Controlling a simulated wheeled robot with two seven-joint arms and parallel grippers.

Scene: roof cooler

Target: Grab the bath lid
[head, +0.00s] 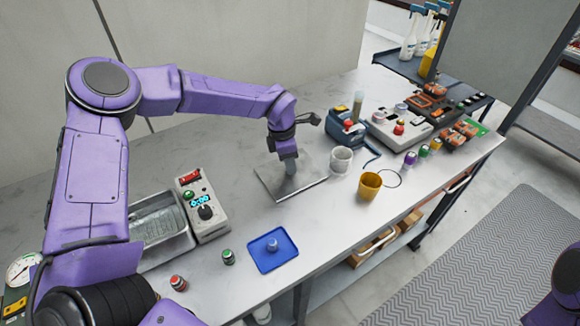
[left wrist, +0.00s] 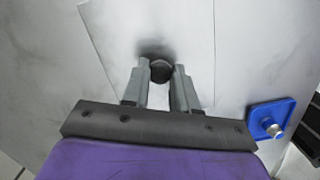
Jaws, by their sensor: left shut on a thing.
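The bath lid (head: 305,184) is a flat grey metal plate on the bench, in the middle of the head view. It also shows as a pale plate in the left wrist view (left wrist: 110,35). My left gripper (head: 289,170) points down over it and is shut on its dark round knob (left wrist: 160,71), which sits between the fingertips in the wrist view. I cannot tell whether the lid is a little off the bench. The open metal bath (head: 150,207) stands at the left, partly behind my left arm, beside a control box (head: 204,212) with a lit display. My right gripper is out of view.
A blue tray (head: 273,252) holds a small capped vial. Two more vials (head: 228,257) stand near the front edge. A white beaker (head: 341,159) and a yellow cup (head: 370,186) stand right of the lid. Several devices crowd the far right end.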

